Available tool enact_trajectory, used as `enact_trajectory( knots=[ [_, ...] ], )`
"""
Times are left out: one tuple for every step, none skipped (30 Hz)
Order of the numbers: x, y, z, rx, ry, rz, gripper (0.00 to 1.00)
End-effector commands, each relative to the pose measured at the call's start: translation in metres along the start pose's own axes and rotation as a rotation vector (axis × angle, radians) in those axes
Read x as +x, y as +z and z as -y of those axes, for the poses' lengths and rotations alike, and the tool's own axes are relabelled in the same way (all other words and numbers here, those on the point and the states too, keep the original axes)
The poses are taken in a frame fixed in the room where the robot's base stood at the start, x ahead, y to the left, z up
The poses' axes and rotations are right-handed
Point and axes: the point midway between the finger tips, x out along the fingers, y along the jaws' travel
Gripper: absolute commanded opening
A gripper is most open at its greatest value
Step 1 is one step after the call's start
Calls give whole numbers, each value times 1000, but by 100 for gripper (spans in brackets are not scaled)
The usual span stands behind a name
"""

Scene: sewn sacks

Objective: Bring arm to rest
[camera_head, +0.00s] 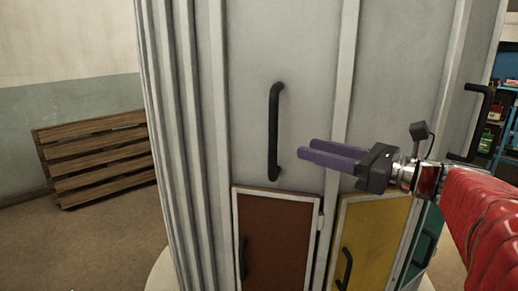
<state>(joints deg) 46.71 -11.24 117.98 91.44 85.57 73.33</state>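My gripper (304,149) has two purple fingers and a dark body. It points left in front of a grey cabinet (385,75), to the right of a black vertical handle (274,130). A gap in the picture separates the fingertips from this handle. The two fingers overlap in this view, so their opening is unclear. No object shows between them. My arm, in a red sleeve, reaches in from the right edge.
Below are small doors: brown (275,235), yellow (375,240) and green (420,245), with black handles. Another handle (478,120) is at right, near blue shelving (498,130). A slatted wooden pallet (95,160) leans against the left wall. Floor at left is clear.

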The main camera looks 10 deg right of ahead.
Motion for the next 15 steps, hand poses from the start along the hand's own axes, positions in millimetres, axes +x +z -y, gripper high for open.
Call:
enact_trajectory(
  knots=[
    [-1,0,0,0,0,0,36],
    [-1,0,0,0,0,0,36],
    [-1,0,0,0,0,0,36],
    [0,0,0,0,0,0,36],
    [0,0,0,0,0,0,36],
    [0,0,0,0,0,0,36],
    [0,0,0,0,0,0,36],
    [0,0,0,0,0,0,36],
    [0,0,0,-1,1,-1,36],
    [0,-1,-1,-4,2,-4,36],
    [2,-2,-3,-8,5,-9,36],
    [4,-4,-6,-18,11,-20,36],
    [6,-8,-10,-30,17,-33,36],
    [8,-11,-14,-45,24,-48,36],
    [12,-18,-20,-71,37,-76,36]
  ],
)
